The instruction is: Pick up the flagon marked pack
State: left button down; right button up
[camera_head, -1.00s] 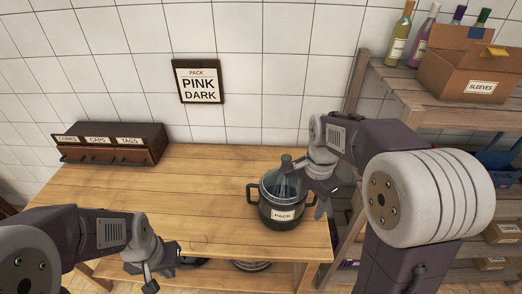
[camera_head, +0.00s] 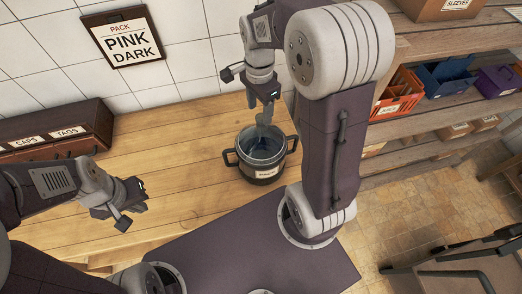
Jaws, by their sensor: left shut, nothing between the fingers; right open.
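The flagon (camera_head: 264,132) is bluish glass with a narrow neck. My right gripper (camera_head: 260,94) is open, just above the flagon's neck. I cannot tell whether the fingers touch the neck. My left gripper (camera_head: 132,205) is shut and empty, left of the basket and apart from it.
A wall sign (camera_head: 128,38) reads PACK PINK DARK. A drawer box (camera_head: 55,143) labelled CAPS and TAGS stands at the table's left. Shelves at right hold an orange crate (camera_head: 398,95), a blue bin (camera_head: 445,75) and a purple bin (camera_head: 498,80). The table (camera_head: 185,150) between drawers and basket is clear.

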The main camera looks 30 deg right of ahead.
aim_at(261, 119)
notch_tip(261, 119, down, 4)
jog(key=shift+w+d+f+p, duration=0.1)
jog(key=shift+d+f+p, duration=0.05)
jog(key=shift+p, duration=0.6)
jog(key=shift+s+d+f, duration=0.1)
jog(key=shift+s+f, duration=0.25)
jog(key=shift+f, duration=0.05)
jog(key=shift+w, duration=0.25)
jog(key=c, duration=1.2)
grip_shut()
